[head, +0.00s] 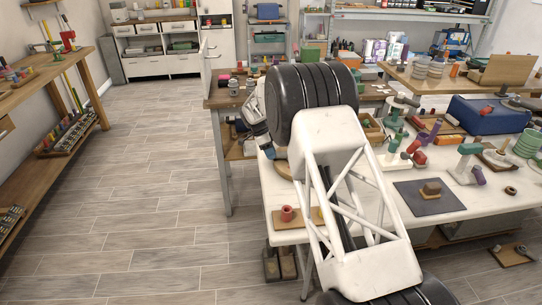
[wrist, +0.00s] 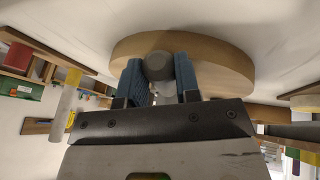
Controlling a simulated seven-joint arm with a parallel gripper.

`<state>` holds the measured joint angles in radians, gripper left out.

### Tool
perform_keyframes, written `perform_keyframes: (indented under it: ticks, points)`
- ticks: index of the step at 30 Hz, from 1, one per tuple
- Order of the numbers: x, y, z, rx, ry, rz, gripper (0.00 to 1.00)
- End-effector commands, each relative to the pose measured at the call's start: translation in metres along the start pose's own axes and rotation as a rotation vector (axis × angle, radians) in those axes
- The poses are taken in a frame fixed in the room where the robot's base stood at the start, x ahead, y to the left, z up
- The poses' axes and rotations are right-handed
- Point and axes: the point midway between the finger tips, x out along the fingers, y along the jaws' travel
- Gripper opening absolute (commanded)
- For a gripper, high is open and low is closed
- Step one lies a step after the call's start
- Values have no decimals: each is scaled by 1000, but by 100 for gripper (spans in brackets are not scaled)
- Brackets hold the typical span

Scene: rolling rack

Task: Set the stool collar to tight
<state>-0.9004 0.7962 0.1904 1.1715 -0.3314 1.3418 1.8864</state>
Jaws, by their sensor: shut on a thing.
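In the wrist view, my gripper (wrist: 158,78) has its two blue fingers on either side of a dark grey round piece, which seems to be the stool collar (wrist: 159,64). The fingers are shut on it. Behind it is a round wooden disc (wrist: 221,66), against a white surface. In the head view, my arm hides most of this spot. Only part of my gripper (head: 267,150) shows, low over the left edge of the white table, beside a sliver of the wooden disc (head: 283,171). The collar is hidden there, and its setting cannot be read.
The white table (head: 375,203) holds a red ring piece on a wooden board (head: 312,217), a dark mat (head: 428,197) with a brown block, and several green and purple fittings to the right. A wooden bench (head: 225,99) stands behind.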

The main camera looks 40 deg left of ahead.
Motion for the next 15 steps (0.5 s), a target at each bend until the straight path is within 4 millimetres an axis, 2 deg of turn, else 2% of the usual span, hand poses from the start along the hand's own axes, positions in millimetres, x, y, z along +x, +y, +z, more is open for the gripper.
perform_keyframes:
  ticks: [15]
  points:
    - [-1, -5, -2, 48, -13, 20, 0]
